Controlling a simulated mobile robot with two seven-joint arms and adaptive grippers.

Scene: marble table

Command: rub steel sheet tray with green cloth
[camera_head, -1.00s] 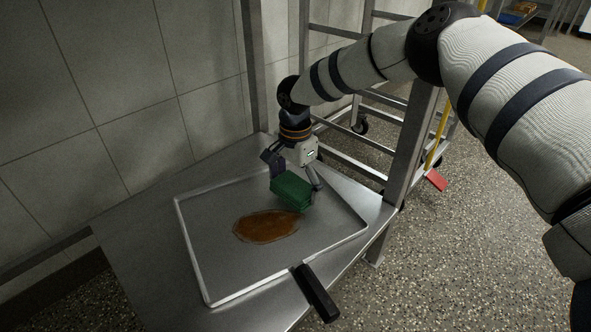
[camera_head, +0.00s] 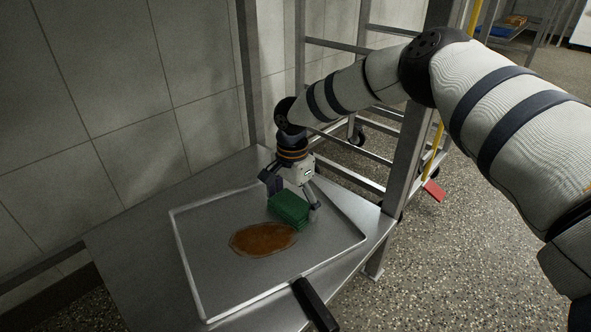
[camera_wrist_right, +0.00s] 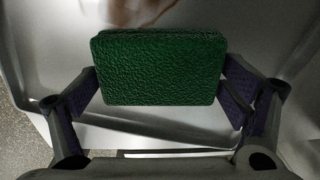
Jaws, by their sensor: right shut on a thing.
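The steel sheet tray (camera_head: 215,290) lies on a metal table, with a brown oval stain (camera_head: 262,239) near its middle. The green cloth (camera_head: 289,209), a thick folded block, is between the fingers of my right gripper (camera_head: 291,200). It sits low over the tray at the stain's far right edge; I cannot tell whether it touches the tray. In the right wrist view the green cloth (camera_wrist_right: 160,68) is clamped between both fingers, with part of the brown stain (camera_wrist_right: 150,10) beyond it. My left gripper does not show.
A black-handled object (camera_head: 316,305) lies at the table's front edge beside the tray. A metal rack (camera_head: 350,150) stands behind the table on the right, with a tiled wall (camera_head: 140,100) at the left. The tray's left part is clear.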

